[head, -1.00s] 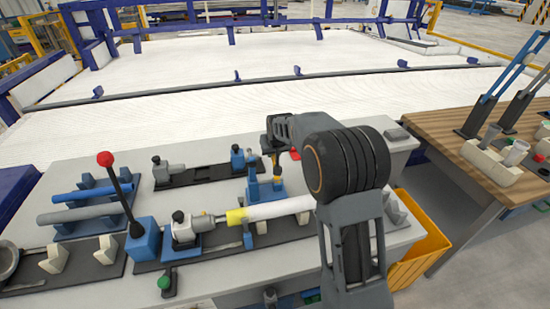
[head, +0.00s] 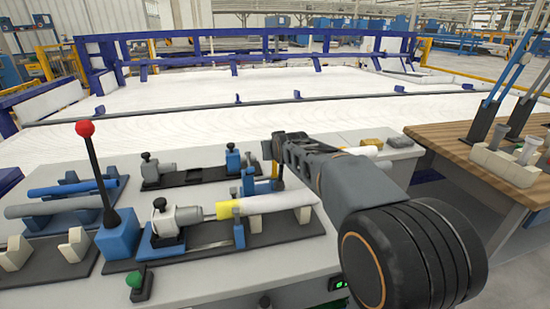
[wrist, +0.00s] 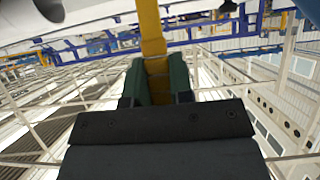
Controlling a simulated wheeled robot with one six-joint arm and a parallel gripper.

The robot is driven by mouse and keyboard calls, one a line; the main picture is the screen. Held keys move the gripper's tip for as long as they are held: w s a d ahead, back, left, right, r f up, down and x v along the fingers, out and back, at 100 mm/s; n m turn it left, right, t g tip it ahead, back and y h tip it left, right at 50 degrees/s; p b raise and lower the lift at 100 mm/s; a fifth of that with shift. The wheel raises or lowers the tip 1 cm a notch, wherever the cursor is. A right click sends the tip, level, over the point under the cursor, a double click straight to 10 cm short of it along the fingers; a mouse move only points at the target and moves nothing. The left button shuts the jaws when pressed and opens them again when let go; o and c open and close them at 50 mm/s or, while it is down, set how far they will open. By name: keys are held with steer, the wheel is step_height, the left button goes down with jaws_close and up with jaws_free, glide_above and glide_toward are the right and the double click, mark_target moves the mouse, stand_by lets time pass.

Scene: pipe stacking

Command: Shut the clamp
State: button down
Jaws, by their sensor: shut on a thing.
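The clamp (head: 249,183) is blue and stands on the bench behind the white pipe (head: 275,203), which has a yellow end. My gripper (wrist: 160,80) is shut on the clamp's yellow handle (wrist: 151,30); its dark green fingers lie on both sides of it in the wrist view. In the head view the yellow handle (head: 274,168) shows as an upright strip just right of the blue clamp, partly covered by my arm. The fingertips are hard to make out there. I cannot tell whether the clamp's jaw touches the pipe.
A red-knobbed lever (head: 86,129) on a blue block stands at left front. Blue and grey pipes (head: 58,188) lie in holders at the left. A wooden table (head: 445,130) stands at the right. A fenced white area (head: 260,100) lies behind the bench.

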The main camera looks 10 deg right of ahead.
stand_by(0.4)
steer(key=c, duration=1)
jaws_free()
steer(key=shift+s, duration=0.1)
steer(key=v, duration=1.3)
steer(key=shift+s+p, duration=0.3)
steer(key=shift+s, duration=0.05)
steer(key=shift+r, duration=0.1)
steer(key=shift+c, duration=0.4)
